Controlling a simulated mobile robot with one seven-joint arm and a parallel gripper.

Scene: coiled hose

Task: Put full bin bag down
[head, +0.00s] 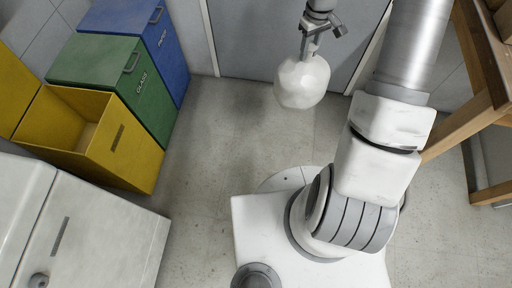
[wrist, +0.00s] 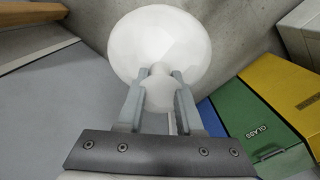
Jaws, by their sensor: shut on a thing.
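The full bin bag (head: 302,82) is white and rounded. It hangs below my gripper (head: 309,42) in front of the grey door in the head view. In the wrist view the bag (wrist: 160,45) fills the upper middle, and its narrow neck sits between the two fingers of my gripper (wrist: 160,82). My gripper is shut on the neck. The bag appears to be off the floor, but its exact height is hard to tell.
An open yellow bin (head: 130,150), a green glass bin (head: 110,75) and a blue paper bin (head: 165,45) stand at left. A white cabinet (head: 95,235) is at lower left. A wooden table (head: 485,80) is at right. The floor (head: 225,135) between bins and my base is clear.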

